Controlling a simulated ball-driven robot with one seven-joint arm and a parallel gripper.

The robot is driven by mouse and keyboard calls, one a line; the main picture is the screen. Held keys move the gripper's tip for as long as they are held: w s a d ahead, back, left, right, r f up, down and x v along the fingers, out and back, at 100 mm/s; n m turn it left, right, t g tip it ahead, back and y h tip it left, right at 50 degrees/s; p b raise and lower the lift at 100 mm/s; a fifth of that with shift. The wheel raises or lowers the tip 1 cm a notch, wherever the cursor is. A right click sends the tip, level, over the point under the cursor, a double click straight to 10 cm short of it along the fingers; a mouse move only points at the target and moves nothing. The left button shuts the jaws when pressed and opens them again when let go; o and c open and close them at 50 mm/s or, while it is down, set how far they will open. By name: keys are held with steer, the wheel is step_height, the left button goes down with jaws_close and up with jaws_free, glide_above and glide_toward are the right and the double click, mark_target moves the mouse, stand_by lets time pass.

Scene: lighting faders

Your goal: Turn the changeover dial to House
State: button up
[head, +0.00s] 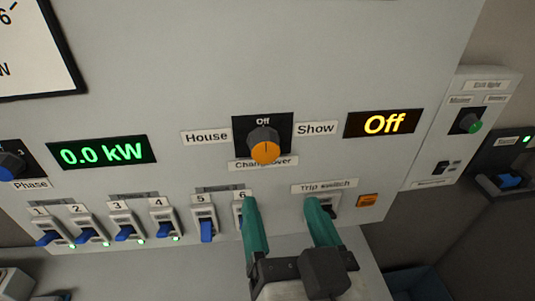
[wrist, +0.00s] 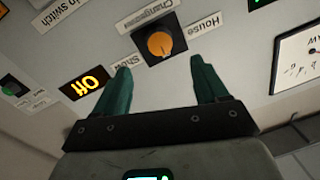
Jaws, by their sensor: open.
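The changeover dial (head: 264,146) is a round orange knob on a black square plate on the grey panel. The label "House" (head: 207,136) is to its left, "Off" (head: 263,121) above it and "Show" (head: 316,128) to its right. Its dark mark points up toward "Off". The display (head: 384,123) reads "Off" in yellow. My gripper (head: 284,200) has green fingers, open and empty, apart from the dial and below it in the head view. The wrist view is upside down; the dial (wrist: 160,45) shows there beyond and between the fingertips (wrist: 163,64).
Below the dial are several numbered blue switches (head: 124,232), the trip switch label (head: 323,187) and an orange button (head: 368,200). A green "0.0 kW" display (head: 102,152) and the blue phase dial (head: 10,166) are left. A smaller box (head: 465,125) stands right.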

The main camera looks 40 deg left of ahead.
mark_target(266, 156)
steer(key=b+x, duration=0.5)
steer(key=x, duration=0.4)
steer(key=shift+d, duration=0.1)
steer(key=shift+x, duration=0.85)
steer(key=shift+d, duration=0.1)
steer(key=c, duration=1.1)
